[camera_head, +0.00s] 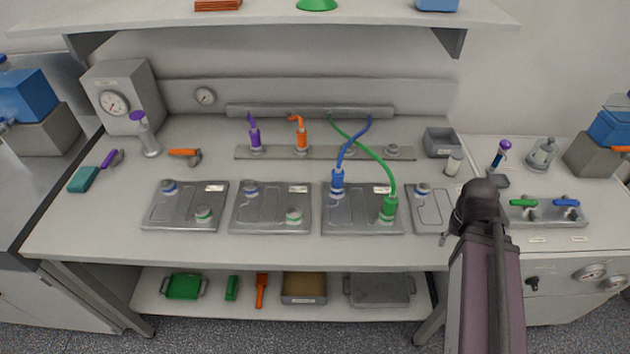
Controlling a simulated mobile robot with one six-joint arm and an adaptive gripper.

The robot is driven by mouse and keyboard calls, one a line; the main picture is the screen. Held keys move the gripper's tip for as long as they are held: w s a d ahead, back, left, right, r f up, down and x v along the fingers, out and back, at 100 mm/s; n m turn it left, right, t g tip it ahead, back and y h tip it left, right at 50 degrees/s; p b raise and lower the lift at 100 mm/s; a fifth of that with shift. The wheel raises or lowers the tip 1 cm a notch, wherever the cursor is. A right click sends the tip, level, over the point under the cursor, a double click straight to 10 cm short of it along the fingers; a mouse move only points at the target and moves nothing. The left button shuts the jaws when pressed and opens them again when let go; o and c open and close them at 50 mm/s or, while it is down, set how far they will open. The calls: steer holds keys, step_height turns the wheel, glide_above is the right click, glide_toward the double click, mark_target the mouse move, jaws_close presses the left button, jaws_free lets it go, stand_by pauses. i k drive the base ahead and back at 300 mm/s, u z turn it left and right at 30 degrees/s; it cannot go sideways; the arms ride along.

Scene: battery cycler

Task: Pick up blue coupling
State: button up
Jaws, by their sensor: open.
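The blue coupling (337,181) stands upright on the back left terminal of the third grey battery module (362,222) from the left. A blue cable (352,142) runs from its top up to the rail at the back. The green coupling (389,208) stands on the front right terminal of the same module, with a green cable curving up from it. My arm rises at the lower right, and its dark end lies over the right side of the fourth module, well right of the blue coupling.
Purple (255,138) and orange (301,137) couplings stand on a strip (350,153) behind the modules. The green cable crosses near the blue one. A shelf (270,12) overhangs the bench.

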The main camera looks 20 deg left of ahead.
mark_target(337, 175)
steer(key=u, duration=0.9)
steer(key=k, duration=0.9)
steer(key=z, duration=0.05)
steer(key=i, duration=0.6)
steer(key=u, duration=0.05)
